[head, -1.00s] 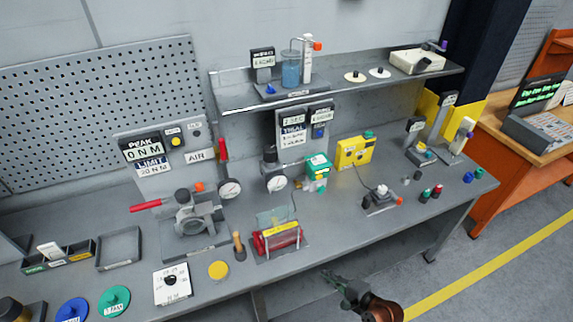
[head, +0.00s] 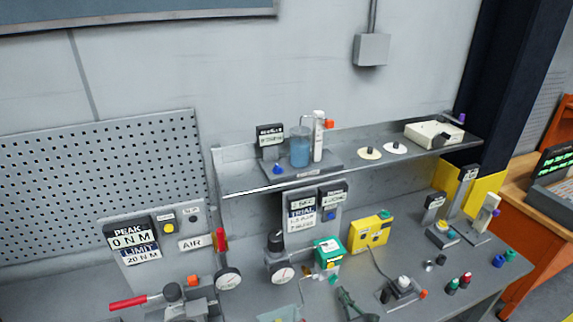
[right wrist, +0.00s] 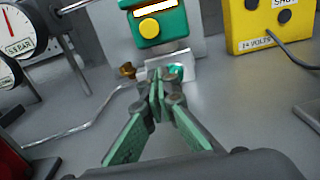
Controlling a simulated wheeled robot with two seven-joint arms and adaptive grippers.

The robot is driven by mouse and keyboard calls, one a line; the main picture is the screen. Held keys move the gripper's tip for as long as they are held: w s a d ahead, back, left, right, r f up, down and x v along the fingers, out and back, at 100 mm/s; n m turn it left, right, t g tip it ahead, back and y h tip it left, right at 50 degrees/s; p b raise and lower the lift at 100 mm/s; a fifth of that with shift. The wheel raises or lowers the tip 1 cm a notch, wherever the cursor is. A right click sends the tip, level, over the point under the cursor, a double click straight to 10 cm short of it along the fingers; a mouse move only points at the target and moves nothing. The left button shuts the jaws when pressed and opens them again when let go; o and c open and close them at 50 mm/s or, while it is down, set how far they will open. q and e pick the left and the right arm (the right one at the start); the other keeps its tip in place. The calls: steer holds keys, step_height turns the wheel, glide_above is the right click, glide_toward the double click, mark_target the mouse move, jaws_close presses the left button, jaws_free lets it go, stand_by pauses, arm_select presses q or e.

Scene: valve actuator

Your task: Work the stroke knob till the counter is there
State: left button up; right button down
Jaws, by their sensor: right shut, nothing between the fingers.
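A green box (head: 328,250) with a white display and a yellow button stands at the middle of the bench. It shows at the top of the right wrist view (right wrist: 160,25), its display partly cut off and unreadable. Below it sits a pale block with a small teal knob (right wrist: 177,70) on its right and a brass fitting (right wrist: 127,70) on its left. I cannot tell for sure which part is the stroke knob. My right gripper (right wrist: 158,80) is shut and empty, its tips in front of the block and near the teal knob; contact is unclear. It also shows in the head view (head: 343,291).
A yellow box (head: 369,234) with a cable stands to the right. Pressure gauges (head: 283,273) stand to the left. A shelf (head: 235,184) with a blue beaker (head: 299,150) overhangs the back. A small device with an orange end (head: 403,286) sits right of the gripper.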

mark_target(333, 280)
steer(key=x, duration=0.3)
steer(key=shift+w+a, duration=0.4)
steer(key=shift+w, duration=0.2)
steer(key=shift+w+a+b, duration=0.15)
steer(key=shift+w+b, duration=0.2)
steer(key=shift+w, duration=0.2)
arm_select(q)
steer(key=shift+s+f, duration=0.35)
steer(key=shift+f, duration=0.15)
arm_select(e)
steer(key=shift+f, duration=0.1)
arm_select(q)
steer(key=shift+w+f+b, duration=0.25)
steer(key=shift+w+b, duration=0.1)
steer(key=shift+b, duration=0.05)
arm_select(e)
steer(key=shift+f, duration=0.2)
arm_select(q)
steer(key=shift+f, duration=0.25)
arm_select(e)
steer(key=shift+d+f, duration=0.25)
